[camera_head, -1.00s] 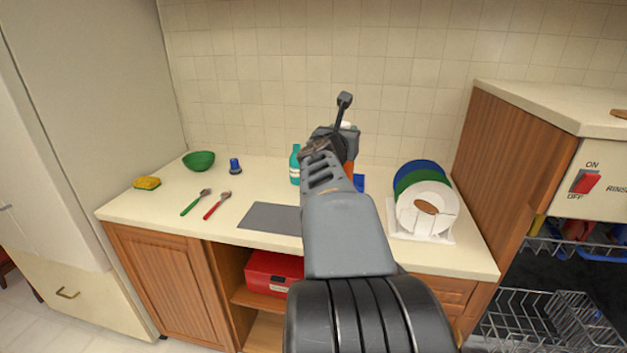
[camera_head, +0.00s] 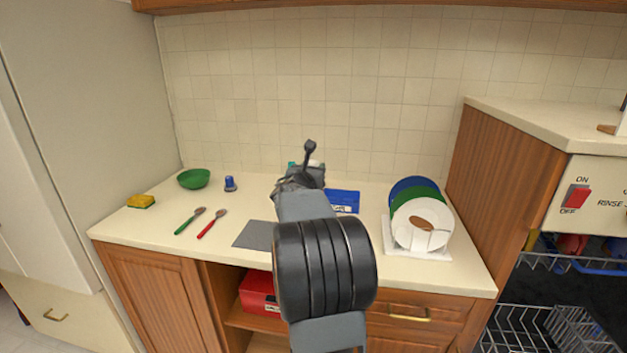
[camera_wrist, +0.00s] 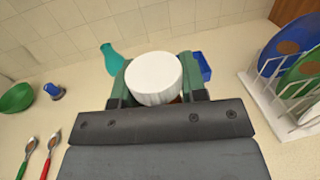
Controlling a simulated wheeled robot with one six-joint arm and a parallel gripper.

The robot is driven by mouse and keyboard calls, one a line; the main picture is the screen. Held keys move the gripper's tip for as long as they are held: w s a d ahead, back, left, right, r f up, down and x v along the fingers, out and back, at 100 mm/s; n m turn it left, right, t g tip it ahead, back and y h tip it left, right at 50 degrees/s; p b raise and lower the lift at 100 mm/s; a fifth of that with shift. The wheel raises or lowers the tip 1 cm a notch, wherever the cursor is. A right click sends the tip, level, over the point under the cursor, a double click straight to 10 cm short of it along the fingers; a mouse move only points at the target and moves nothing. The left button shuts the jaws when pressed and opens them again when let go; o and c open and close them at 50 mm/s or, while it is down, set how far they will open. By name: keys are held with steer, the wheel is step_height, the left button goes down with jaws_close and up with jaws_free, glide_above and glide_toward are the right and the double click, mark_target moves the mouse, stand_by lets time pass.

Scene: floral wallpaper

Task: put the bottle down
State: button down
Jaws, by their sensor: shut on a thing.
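The held bottle shows in the wrist view mostly as its round white cap (camera_wrist: 154,78), with a sliver of orange body below it. My gripper (camera_wrist: 154,98) is shut on it, with a finger at each side. In the head view my gripper (camera_head: 300,180) is over the back middle of the counter, and my arm hides most of the bottle. I cannot tell whether the bottle's base touches the counter (camera_head: 150,220). A teal bottle (camera_wrist: 110,60) stands behind and left of the held one.
A blue box (camera_head: 343,199) lies right of the gripper. A rack of plates (camera_head: 422,225) is farther right. Left are a grey mat (camera_head: 254,236), red spoon (camera_head: 212,224), green spoon (camera_head: 190,221), blue-capped item (camera_head: 230,184), green bowl (camera_head: 194,179) and sponge (camera_head: 141,201).

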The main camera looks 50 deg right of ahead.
steer(key=shift+w+f, duration=0.1)
steer(key=shift+f, duration=1.45)
steer(key=shift+b, duration=0.4)
steer(key=c, duration=0.7)
jaws_free()
steer(key=shift+f, duration=0.1)
steer(key=shift+o, duration=0.2)
